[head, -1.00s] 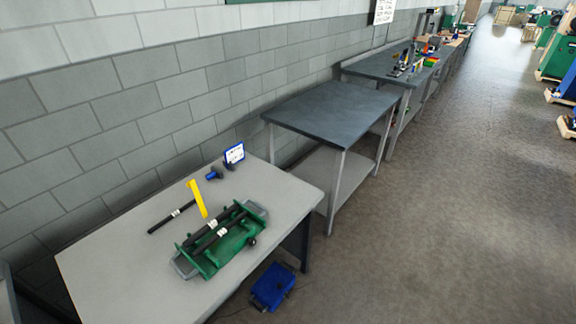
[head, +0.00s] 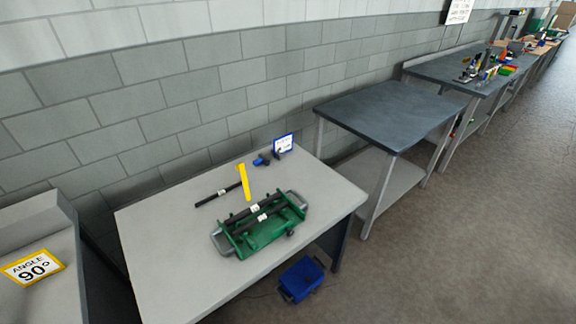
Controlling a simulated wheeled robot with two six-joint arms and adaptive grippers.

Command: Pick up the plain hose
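A black hose (head: 207,199) with a small white band lies on the light grey table, behind and left of a green holder. The green holder (head: 247,248) has grey ends and carries black hoses (head: 268,214) with white bands lying across it. I cannot tell from this distance which hose is the plain one. Neither of my grippers is in view.
The grey table (head: 160,245) is bare on its left and front. A blue fitting (head: 261,161) and a small sign (head: 284,143) stand at its back edge. A blue box (head: 301,279) is on the floor. An empty dark table (head: 385,112) stands to the right.

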